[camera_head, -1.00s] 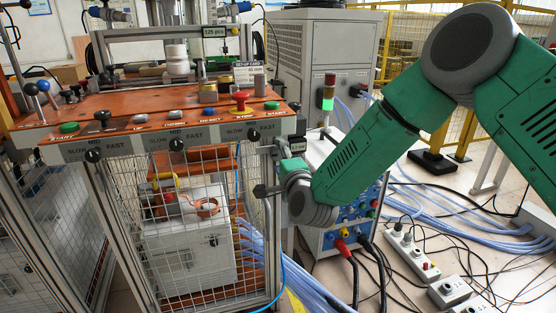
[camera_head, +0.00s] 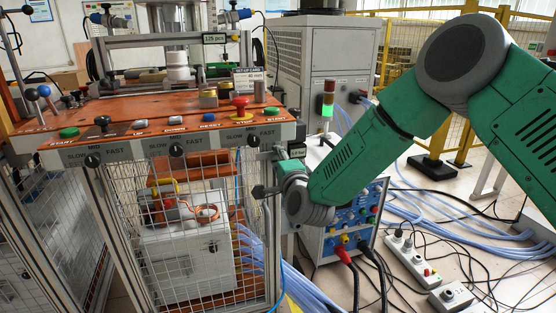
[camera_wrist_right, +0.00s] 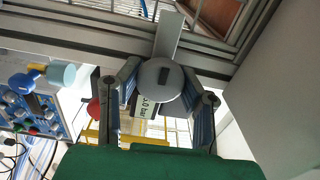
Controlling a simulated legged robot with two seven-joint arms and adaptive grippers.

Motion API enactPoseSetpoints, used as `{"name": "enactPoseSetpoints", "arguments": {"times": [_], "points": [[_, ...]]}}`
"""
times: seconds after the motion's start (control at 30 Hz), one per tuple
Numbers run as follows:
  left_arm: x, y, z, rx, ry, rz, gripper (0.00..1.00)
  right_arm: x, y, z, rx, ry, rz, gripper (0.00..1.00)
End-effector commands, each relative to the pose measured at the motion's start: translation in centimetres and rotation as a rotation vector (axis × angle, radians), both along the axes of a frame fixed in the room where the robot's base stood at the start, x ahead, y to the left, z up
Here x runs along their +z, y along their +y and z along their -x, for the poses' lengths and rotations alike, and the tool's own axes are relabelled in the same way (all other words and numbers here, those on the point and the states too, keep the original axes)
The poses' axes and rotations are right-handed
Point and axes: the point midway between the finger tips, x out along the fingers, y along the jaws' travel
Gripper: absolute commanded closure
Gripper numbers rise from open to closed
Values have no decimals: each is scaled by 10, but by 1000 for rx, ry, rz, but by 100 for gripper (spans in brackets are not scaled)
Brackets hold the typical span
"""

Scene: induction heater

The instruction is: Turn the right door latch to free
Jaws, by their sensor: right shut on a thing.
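The right door latch (camera_wrist_right: 160,80) shows in the right wrist view as a round grey disc with a dark slot and a flat grey lever pointing up across the frame bar. My right gripper (camera_wrist_right: 160,98) has its two fingers on either side of the disc and is shut on the latch. My left gripper is not in view.
The orange control panel (camera_head: 140,138) with buttons and knobs sits above the mesh cage door (camera_head: 188,265). A blue-fronted power unit (camera_head: 350,222) stands right of my wrist. Cables and power strips (camera_head: 415,258) lie on the floor at the right.

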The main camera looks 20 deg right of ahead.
Motion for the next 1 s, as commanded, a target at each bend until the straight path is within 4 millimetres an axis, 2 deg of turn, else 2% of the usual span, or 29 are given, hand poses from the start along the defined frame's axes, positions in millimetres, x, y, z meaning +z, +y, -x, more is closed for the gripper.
{"name": "enactPoseSetpoints", "arguments": {"times": [0.27, 1.0], "points": [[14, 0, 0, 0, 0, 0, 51, -3, 3, 2, 7, 12, 148, 96], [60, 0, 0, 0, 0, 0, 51, -7, 4, 3, 15, 17, 840, 96]]}}
